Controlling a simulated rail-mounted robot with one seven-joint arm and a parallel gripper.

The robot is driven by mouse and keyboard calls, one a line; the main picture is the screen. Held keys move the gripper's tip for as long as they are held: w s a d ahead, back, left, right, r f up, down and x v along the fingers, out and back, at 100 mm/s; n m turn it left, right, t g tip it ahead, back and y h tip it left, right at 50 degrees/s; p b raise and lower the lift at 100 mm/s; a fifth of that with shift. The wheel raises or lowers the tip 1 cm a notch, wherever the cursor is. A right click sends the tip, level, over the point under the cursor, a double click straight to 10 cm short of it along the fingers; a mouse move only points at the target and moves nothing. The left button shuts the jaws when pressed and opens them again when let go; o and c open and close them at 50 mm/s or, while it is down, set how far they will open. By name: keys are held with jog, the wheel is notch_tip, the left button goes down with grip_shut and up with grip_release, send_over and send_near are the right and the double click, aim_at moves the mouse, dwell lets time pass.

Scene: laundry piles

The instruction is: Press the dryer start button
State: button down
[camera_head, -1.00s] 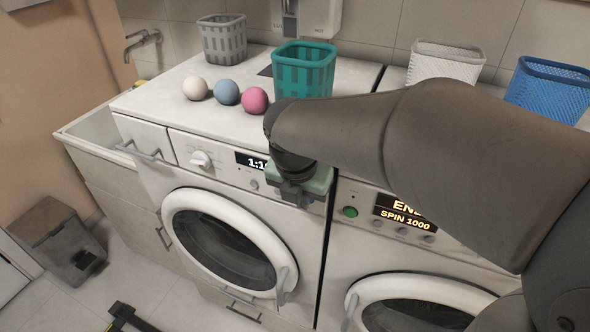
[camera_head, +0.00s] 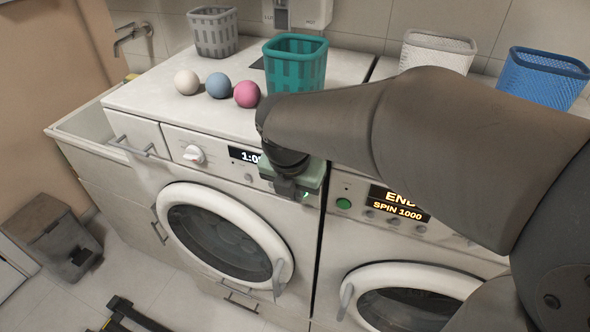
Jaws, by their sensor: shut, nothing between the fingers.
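The left machine (camera_head: 215,172), which I take as the dryer, has a round door, a white knob (camera_head: 194,154) and a lit display (camera_head: 243,155) reading about "1:0", its right end covered by my arm. My gripper (camera_head: 290,194) is shut and empty, in front of the right part of this machine's control panel. A small green lit mark (camera_head: 306,195) shows just right of the gripper and may be the start button. The gripper hides most of that area, so I cannot tell whether it touches the panel.
The right machine (camera_head: 333,270) shows "END SPIN 1000" and has a green round button (camera_head: 343,204). On top stand a grey basket (camera_head: 213,32), a teal basket (camera_head: 295,65), three balls (camera_head: 218,85), a white basket (camera_head: 438,52) and a blue basket (camera_head: 543,78).

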jog(key=s+a+r, duration=0.2)
jog(key=s+r, duration=0.2)
jog(key=r, duration=0.5)
jog(key=shift+s+a+r, duration=0.25)
jog(key=shift+s+r, duration=0.1)
jog(key=s+d+f+m+g, duration=0.1)
jog(key=s+d+f+m, duration=0.4)
jog(key=m, duration=1)
jog(key=s+d+f+m+g+y, duration=0.1)
jog(key=s+d+f+m, duration=0.3)
jog(key=d+f+m, duration=0.4)
jog(key=f+m, duration=0.2)
jog(key=m, duration=0.5)
jog(key=shift+s, duration=0.35)
